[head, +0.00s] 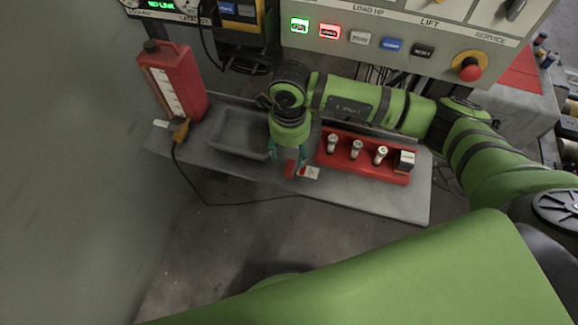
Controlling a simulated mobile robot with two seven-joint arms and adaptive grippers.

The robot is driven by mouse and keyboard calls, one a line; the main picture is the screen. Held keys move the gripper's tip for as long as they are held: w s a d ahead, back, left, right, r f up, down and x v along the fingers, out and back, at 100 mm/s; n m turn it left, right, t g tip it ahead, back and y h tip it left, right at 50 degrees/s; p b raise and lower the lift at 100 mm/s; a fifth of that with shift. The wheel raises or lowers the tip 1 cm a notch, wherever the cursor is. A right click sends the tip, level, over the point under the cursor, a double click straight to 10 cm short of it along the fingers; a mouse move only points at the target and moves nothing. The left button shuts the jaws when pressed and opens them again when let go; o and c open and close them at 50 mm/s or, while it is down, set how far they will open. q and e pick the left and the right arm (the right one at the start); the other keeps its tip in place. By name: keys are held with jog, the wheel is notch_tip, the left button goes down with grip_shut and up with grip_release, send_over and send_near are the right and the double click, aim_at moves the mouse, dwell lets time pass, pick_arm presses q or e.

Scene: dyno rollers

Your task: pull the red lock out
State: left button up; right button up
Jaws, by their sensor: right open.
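A small red piece, which looks like the red lock (290,169), lies near the front edge of the grey shelf (360,196). A small white tag (312,173) with a red mark lies beside it. My right gripper (287,160) points down over this spot, its teal fingers apart. The red piece shows between and just below the fingertips. I cannot tell whether either finger touches it. My left gripper is not in view.
A red rack (345,160) with several white cylinders stands right of the gripper. A grey tray (232,143) is to the left, with a yellow handheld device (179,129) and a red canister (172,80). A button panel (400,30) overhangs behind.

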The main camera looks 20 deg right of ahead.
aim_at(290, 165)
notch_tip(290, 165, down, 8)
jog(key=b, duration=0.6)
jog(key=shift+f+b, duration=0.5)
jog(key=shift+b, duration=0.05)
jog(key=shift+b, duration=0.3)
dwell(0.7)
jog(key=c, duration=1.2)
grip_shut()
